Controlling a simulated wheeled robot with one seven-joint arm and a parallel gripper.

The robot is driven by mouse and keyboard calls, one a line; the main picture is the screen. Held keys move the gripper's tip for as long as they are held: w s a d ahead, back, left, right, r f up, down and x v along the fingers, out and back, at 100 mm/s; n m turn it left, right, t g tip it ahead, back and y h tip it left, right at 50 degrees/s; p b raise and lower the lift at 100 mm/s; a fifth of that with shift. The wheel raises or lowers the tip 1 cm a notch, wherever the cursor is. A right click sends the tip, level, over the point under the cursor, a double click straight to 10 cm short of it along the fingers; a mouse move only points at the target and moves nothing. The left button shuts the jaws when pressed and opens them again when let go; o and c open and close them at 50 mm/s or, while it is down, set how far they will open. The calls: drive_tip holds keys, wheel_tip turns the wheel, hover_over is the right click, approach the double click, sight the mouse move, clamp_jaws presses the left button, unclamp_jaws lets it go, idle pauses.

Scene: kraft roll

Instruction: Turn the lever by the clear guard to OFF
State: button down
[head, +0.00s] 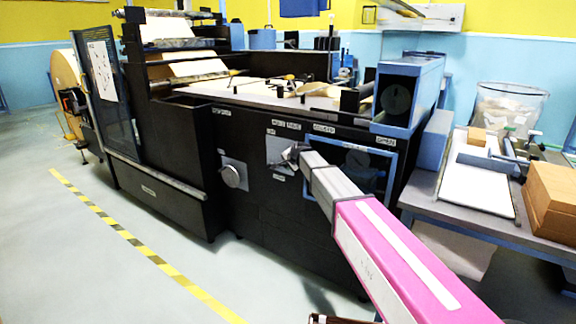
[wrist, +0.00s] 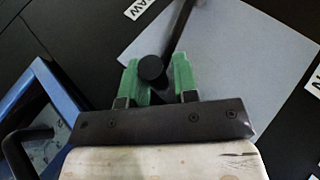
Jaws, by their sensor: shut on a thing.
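The lever (wrist: 179,30) is a dark rod with a round black knob (wrist: 152,68), set on a light grey plate (wrist: 235,60) in the wrist view. My gripper (wrist: 156,80) has green fingertips on both sides of the knob and is shut on the lever. In the head view my gripper (head: 291,156) reaches the small plate (head: 275,147) on the black machine front and hides most of the lever. The clear guard (head: 375,165), in a blue frame, is just right of it. White labels sit around the plate; which one reads OFF is too small to tell.
A round knob (head: 231,177) on its own plate is left of the lever. A blue box (head: 408,92) overhangs at the upper right. A side table (head: 470,215) with cardboard boxes (head: 552,198) stands at the right. The floor (head: 130,270) in front is clear.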

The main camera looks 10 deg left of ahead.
drive_tip(key=c, duration=1)
unclamp_jaws()
drive_tip(key=shift+d+f, duration=0.1)
drive_tip(key=shift+f, duration=0.5)
drive_tip(key=shift+c, duration=0.2)
drive_tip(key=shift+r, duration=0.1)
drive_tip(key=shift+r, duration=0.2)
drive_tip(key=shift+r, duration=0.3)
drive_tip(key=r, duration=0.2)
drive_tip(key=s+r, duration=0.1)
drive_tip(key=shift+a+r, duration=0.3)
drive_tip(key=shift+r, duration=0.1)
drive_tip(key=s+a+r, duration=0.5)
drive_tip(key=s+r, duration=0.1)
drive_tip(key=s, duration=0.3)
drive_tip(key=shift+a+r, duration=0.25)
drive_tip(key=shift+a, duration=0.15)
